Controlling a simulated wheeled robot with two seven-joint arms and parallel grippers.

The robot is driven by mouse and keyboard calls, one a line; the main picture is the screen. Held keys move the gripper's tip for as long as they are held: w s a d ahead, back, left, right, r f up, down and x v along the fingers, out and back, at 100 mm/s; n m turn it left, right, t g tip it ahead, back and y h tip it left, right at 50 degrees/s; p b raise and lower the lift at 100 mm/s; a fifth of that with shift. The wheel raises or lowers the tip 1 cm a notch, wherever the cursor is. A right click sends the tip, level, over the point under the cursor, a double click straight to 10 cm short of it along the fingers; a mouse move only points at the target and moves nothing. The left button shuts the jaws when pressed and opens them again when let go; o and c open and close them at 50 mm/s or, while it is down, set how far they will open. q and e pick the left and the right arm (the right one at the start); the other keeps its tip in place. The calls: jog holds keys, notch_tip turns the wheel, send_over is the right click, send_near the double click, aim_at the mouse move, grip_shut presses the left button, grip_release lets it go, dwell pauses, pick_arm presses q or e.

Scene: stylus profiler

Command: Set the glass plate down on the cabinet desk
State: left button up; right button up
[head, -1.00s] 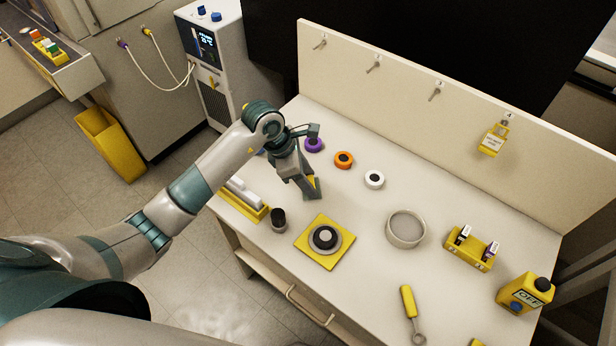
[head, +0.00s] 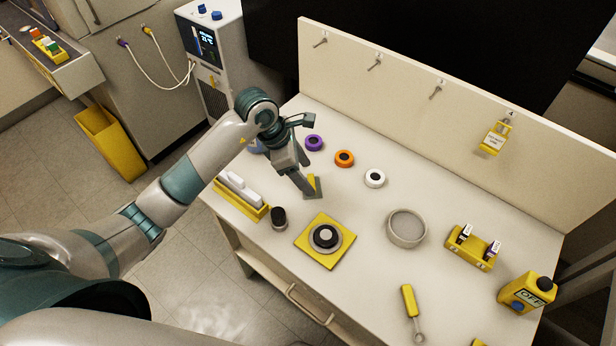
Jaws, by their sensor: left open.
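A small, dark, see-through square (head: 313,190), which looks like the glass plate, lies flat on the white cabinet desk (head: 450,190), left of its middle. My left gripper (head: 310,188) is open just above it, with its fingertips close to the plate and covering part of it. I cannot tell whether a finger still touches the plate. My right gripper is not in view.
A round dish (head: 406,229) stands farther right.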

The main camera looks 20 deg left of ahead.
pick_arm(q)
jog(key=b+v, duration=0.1)
jog(key=v, duration=0.8)
jog(key=shift+r+b, duration=0.2)
jog(key=shift+b, duration=0.2)
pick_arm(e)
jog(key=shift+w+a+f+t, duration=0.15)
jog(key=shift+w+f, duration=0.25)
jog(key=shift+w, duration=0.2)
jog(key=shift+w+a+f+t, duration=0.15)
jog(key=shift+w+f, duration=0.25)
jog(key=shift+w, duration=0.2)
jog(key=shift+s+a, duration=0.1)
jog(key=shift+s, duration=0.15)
